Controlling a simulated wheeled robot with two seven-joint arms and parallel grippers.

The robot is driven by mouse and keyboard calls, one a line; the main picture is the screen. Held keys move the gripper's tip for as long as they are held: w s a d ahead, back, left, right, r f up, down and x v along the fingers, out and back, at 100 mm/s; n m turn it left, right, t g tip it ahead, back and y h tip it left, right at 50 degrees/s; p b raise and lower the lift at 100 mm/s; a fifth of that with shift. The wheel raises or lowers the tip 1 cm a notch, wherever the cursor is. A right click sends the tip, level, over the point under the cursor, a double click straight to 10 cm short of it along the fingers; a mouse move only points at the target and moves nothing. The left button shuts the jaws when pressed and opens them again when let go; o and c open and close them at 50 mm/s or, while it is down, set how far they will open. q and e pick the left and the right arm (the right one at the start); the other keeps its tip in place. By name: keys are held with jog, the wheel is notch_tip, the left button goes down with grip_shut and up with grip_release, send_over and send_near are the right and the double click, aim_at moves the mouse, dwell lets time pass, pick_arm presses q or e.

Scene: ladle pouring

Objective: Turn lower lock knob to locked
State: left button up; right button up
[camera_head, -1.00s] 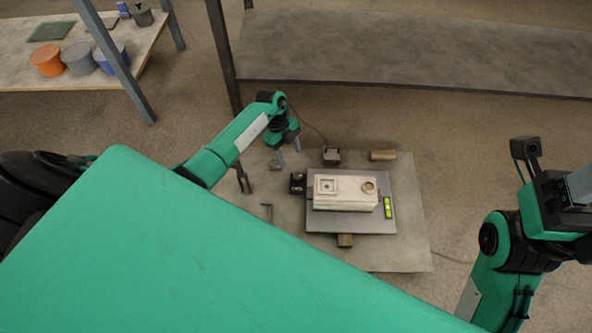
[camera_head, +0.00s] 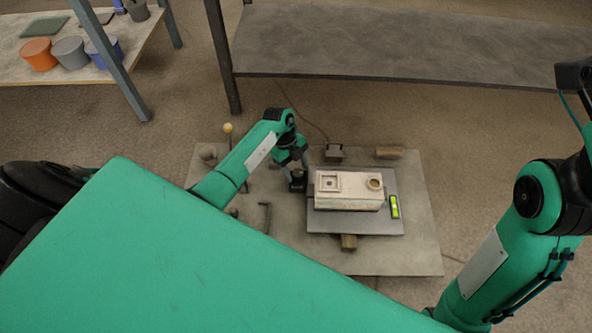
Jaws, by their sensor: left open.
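A small black lock block (camera_head: 297,186) with the knobs sits at the left edge of a dark grey plate (camera_head: 340,225). In the earlier view it showed two dark round shapes; now my gripper partly covers it, and I cannot tell how the lower knob is turned. My left gripper (camera_head: 296,172) points down right at this block, its fingers apart. I cannot tell whether they touch a knob. My right arm shows at the right edge, with its gripper out of view.
A pale mould box (camera_head: 347,191) and a green level (camera_head: 394,207) lie on the plate. A rod with a yellow ball (camera_head: 228,128) and a dark hook-shaped tool (camera_head: 265,218) are at left. A wooden block (camera_head: 389,152) lies behind. A table (camera_head: 420,55) stands farther back.

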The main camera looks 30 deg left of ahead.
pick_arm(q)
jog(key=c, duration=1)
jog(key=shift+o, duration=0.2)
